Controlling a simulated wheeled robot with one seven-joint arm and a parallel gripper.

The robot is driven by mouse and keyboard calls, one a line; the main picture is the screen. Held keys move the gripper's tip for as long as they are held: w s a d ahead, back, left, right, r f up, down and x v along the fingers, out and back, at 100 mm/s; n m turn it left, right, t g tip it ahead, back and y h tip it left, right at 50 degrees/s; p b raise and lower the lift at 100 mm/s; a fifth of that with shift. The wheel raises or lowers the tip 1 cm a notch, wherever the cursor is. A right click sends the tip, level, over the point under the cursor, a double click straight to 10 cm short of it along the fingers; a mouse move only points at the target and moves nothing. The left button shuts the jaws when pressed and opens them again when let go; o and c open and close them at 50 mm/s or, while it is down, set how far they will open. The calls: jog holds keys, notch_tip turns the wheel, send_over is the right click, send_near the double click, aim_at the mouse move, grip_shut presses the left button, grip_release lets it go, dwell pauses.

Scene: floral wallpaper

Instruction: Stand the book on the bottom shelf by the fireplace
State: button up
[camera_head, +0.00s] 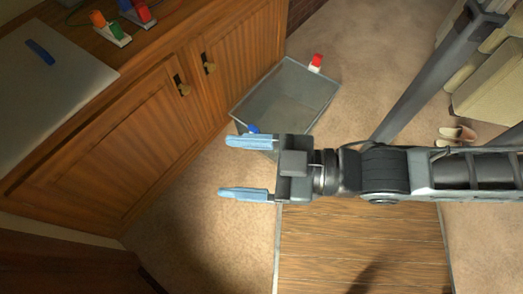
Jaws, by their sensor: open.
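My gripper (223,166) is open and empty, its two pale blue fingers pointing left over the carpet. It is in front of a wooden cabinet and near a grey bin. I cannot make out a book in this view. No bottom shelf or fireplace can be clearly identified; a strip of dark brick shows at the top edge.
The wooden cabinet (120,160) with two doors fills the left. The open grey bin (300,98) stands beside it, partly behind my gripper. A red-and-white object (316,63) is by the bin. Slippers (457,135) lie at right. Carpet (190,225) is clear below the gripper.

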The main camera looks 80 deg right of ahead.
jog(key=s, duration=0.1)
jog(key=s+d+m+g, duration=0.1)
jog(key=s, duration=0.1)
jog(key=s+r+g, duration=0.1)
jog(key=s, duration=0.1)
jog(key=shift+d, duration=0.2)
